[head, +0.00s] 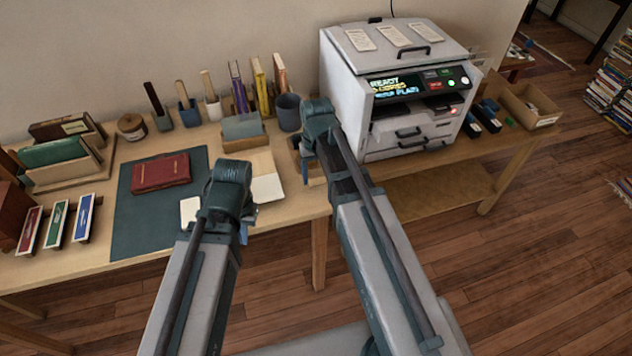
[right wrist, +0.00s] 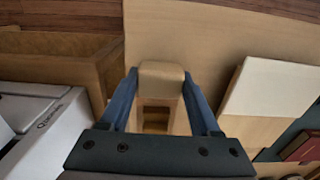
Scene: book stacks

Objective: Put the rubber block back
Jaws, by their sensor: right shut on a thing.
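A tan block, which I take to be the rubber block (right wrist: 161,78), sits between the blue fingers of my right gripper (right wrist: 160,92) in the right wrist view. The gripper is shut on it. Under the block a small wooden holder with a dark opening (right wrist: 156,116) shows; I cannot tell whether the block touches it. In the head view my right gripper (head: 308,168) is over the table beside the white machine, and my own arm hides the block. My left gripper (head: 244,230) is at the table's front edge near a cream pad; its fingers are mostly hidden.
The white machine (head: 345,85) stands close to the right of my right gripper. A grey cup (head: 289,112) and upright books (head: 260,90) stand behind. A cream pad (head: 267,188), a dark mat (head: 135,225) and a red book (head: 160,172) lie to the left.

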